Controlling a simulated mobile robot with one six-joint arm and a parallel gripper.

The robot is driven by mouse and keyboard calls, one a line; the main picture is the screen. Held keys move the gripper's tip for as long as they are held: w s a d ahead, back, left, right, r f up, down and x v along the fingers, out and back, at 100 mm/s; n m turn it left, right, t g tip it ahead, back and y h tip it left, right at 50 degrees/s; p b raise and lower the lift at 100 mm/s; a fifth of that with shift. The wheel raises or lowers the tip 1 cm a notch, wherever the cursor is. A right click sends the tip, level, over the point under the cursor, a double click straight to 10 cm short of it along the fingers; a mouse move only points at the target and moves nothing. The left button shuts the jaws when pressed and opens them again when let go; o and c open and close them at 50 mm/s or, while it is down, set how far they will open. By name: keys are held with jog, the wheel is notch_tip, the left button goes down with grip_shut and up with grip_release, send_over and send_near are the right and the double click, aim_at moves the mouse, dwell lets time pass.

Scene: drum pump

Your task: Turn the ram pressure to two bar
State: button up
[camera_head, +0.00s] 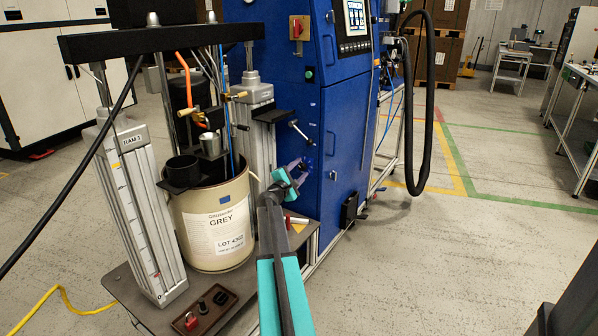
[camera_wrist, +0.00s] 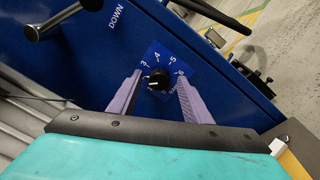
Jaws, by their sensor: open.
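The pressure knob (camera_wrist: 158,78) is a small round black knob on a square blue dial plate (camera_wrist: 158,55) in the wrist view. White figures 3, 4, 5 and 6 show around its far side; the near side is partly unclear. A pale mark shows on the knob, but I cannot tell exactly which figure it points at. My gripper (camera_wrist: 158,92) is open, with one grey finger on each side of the knob and gaps between. In the head view my gripper (camera_head: 298,168) is at the blue cabinet's lower front, and the knob is hidden or too small to tell.
A lever (camera_head: 299,131) juts from the blue cabinet (camera_head: 340,110) above my gripper; in the wrist view a lever (camera_wrist: 36,31) lies near the word DOWN.

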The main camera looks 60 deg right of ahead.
jog(key=shift+a, duration=0.1)
jog(key=s+a+p, duration=0.1)
jog(key=a, duration=1.2)
jog(key=shift+s+a+f+p, duration=0.15)
jog(key=shift+a+f+p, duration=0.05)
jog(key=shift+a+p, duration=0.2)
jog(key=shift+s+d, duration=0.1)
